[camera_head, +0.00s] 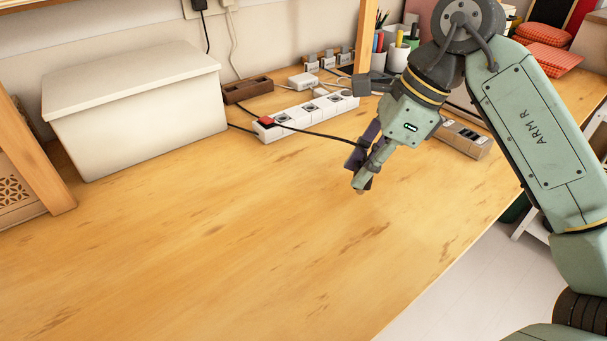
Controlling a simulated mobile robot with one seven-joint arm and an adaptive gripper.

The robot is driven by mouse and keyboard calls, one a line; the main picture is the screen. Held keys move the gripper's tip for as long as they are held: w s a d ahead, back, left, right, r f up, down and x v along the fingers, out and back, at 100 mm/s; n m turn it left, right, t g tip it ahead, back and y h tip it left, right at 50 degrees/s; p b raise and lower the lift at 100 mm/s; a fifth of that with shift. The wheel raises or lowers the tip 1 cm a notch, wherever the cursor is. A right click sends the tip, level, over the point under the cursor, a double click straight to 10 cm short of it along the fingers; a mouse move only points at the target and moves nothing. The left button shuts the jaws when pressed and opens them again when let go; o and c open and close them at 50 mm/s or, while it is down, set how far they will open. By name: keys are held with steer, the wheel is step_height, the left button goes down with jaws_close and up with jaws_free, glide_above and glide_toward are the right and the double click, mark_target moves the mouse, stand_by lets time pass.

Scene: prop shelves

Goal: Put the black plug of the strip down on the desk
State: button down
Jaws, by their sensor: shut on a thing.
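The white power strip (305,115) lies toward the back of the wooden desk (230,250), with a red switch (266,121) at its left end. A black cable (320,134) runs from the strip's left part to my gripper (362,178). My gripper points down over the desk, right of and in front of the strip. It is shut on the black plug at the cable's end. The fingers hide most of the plug. I cannot tell whether the plug touches the desk.
A white lidded box (140,120) stands at the back left. A brown block (248,88), white adapters (303,81) and pen cups (397,58) stand along the back. A brown socket block (463,140) is right of my gripper. The front and middle of the desk are clear.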

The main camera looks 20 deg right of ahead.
steer(key=w+p, duration=0.1)
steer(key=w, duration=0.4)
steer(key=w+a+f+p, duration=0.1)
steer(key=w, duration=0.3)
steer(key=w+a+p, duration=0.1)
steer(key=w+p, duration=0.1)
steer(key=w, duration=0.3)
steer(key=shift+w+f, duration=0.2)
steer(key=shift+w, duration=0.65)
step_height(320, 180, down, 3)
steer(key=shift+s+r+p, duration=0.1)
steer(key=shift+s+p, duration=0.05)
steer(key=shift+p, duration=0.4)
steer(key=shift+f, duration=0.45)
steer(key=shift+f, duration=0.2)
steer(key=c, duration=1.4)
jaws_free()
